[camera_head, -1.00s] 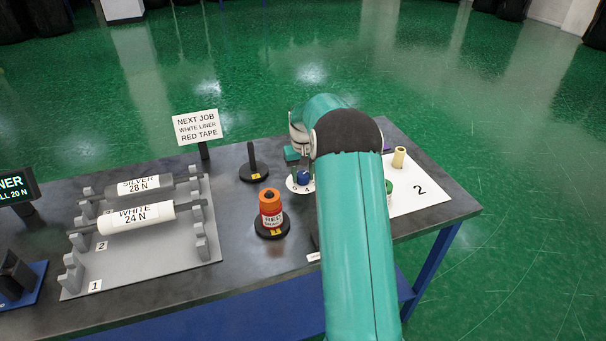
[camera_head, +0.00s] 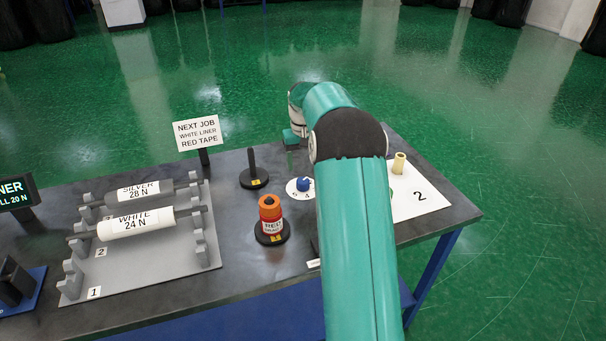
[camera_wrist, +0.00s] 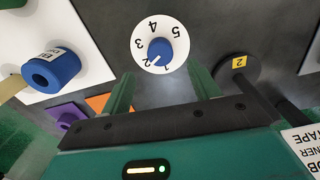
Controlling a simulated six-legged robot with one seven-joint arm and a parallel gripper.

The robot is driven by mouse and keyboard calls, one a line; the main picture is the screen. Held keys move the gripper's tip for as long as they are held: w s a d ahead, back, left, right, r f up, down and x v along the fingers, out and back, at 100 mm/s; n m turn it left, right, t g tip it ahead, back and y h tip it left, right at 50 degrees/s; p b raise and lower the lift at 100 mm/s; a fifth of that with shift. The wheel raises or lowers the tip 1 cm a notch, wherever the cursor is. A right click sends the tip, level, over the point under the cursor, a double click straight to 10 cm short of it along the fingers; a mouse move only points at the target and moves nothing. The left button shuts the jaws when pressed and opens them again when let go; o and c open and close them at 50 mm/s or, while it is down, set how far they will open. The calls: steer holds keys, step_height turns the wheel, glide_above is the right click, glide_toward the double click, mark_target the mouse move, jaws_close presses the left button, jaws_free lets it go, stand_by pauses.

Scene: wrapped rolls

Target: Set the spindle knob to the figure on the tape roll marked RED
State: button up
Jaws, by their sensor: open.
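The spindle knob (camera_wrist: 160,51) is blue on a round white dial (camera_wrist: 177,47) numbered 1 to 5; it also shows in the head view (camera_head: 305,184). Its white mark seems to point at or near 2.
An empty black post (camera_head: 252,170) with a yellow tag 2 stands left of the dial. A job sign (camera_head: 197,132) reads white liner, red tape. White and silver rolls lie on a grey rack (camera_head: 185,252). A white mat (camera_head: 430,205) is at right; a blue roll (camera_wrist: 52,70) shows in the wrist view.

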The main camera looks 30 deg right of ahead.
step_height(320, 180, up, 6)
stand_by(0.6)
